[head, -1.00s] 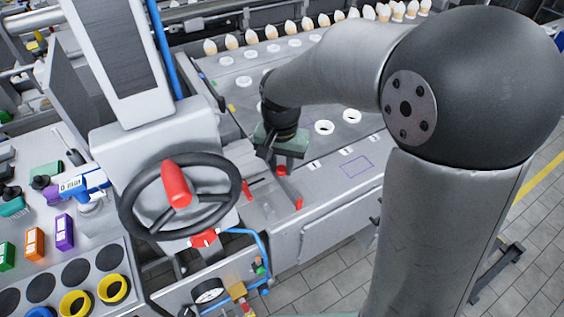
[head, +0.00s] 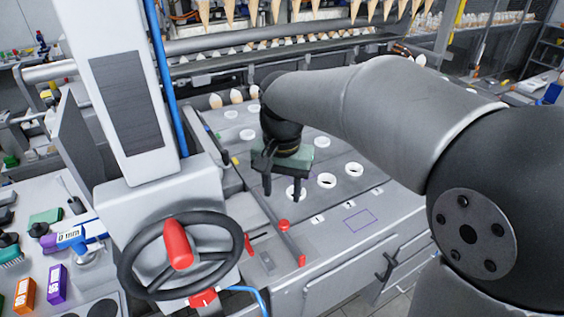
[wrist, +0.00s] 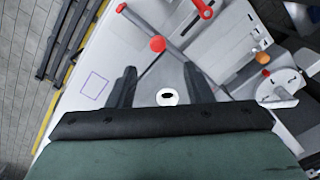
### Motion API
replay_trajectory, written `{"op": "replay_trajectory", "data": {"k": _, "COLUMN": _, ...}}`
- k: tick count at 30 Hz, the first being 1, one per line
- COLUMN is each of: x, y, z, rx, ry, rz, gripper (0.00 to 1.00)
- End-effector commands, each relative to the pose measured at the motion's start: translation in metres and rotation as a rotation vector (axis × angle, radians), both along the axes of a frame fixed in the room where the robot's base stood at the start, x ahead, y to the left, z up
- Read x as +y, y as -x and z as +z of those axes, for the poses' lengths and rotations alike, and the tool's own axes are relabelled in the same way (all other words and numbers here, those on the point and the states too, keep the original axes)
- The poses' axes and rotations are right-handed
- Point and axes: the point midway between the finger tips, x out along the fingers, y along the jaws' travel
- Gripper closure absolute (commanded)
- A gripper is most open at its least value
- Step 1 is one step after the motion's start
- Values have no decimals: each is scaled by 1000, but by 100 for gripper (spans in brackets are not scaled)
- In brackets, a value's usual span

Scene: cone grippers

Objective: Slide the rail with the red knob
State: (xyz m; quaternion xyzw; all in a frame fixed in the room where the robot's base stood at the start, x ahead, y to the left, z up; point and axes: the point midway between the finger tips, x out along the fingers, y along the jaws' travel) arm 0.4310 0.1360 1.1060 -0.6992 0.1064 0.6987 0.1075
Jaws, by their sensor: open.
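The red knob (head: 284,225) stands on a long, narrow grey rail (head: 290,240) that lies across the machine's flat top and has a red end. My gripper (head: 281,190) is open and empty, with both fingers pointing down. In the head view it is above the knob in the picture, over the deck on the far side. In the wrist view, the knob (wrist: 157,44) and the rail (wrist: 178,50) show just beyond the fingertips (wrist: 160,70), apart from them. The knob appears roughly centred between the fingers, with a slight offset to the left finger. Nothing hides the knob.
A black steering wheel (head: 180,255) with a red handle stands left of the rail. White rings (head: 327,181) sit in the deck near my gripper; one (wrist: 168,97) shows between the fingers. Cones (head: 237,96) line the far side. A purple outlined rectangle (head: 360,219) marks bare deck.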

Motion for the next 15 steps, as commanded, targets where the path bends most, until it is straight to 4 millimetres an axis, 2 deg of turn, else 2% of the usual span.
{"op": "replay_trajectory", "data": {"k": 3, "x": 0, "y": -1, "z": 28, "rx": -4, "ry": -2, "rz": 0, "gripper": 54}}
{"op": "replay_trajectory", "data": {"k": 7, "x": 0, "y": 0, "z": 52, "rx": -3, "ry": -1, "rz": 0, "gripper": 54}}
{"op": "replay_trajectory", "data": {"k": 10, "x": 0, "y": 0, "z": 64, "rx": -2, "ry": -2, "rz": 0, "gripper": 54}}
{"op": "replay_trajectory", "data": {"k": 15, "x": 0, "y": 0, "z": 73, "rx": 1, "ry": -1, "rz": 0, "gripper": 54}}
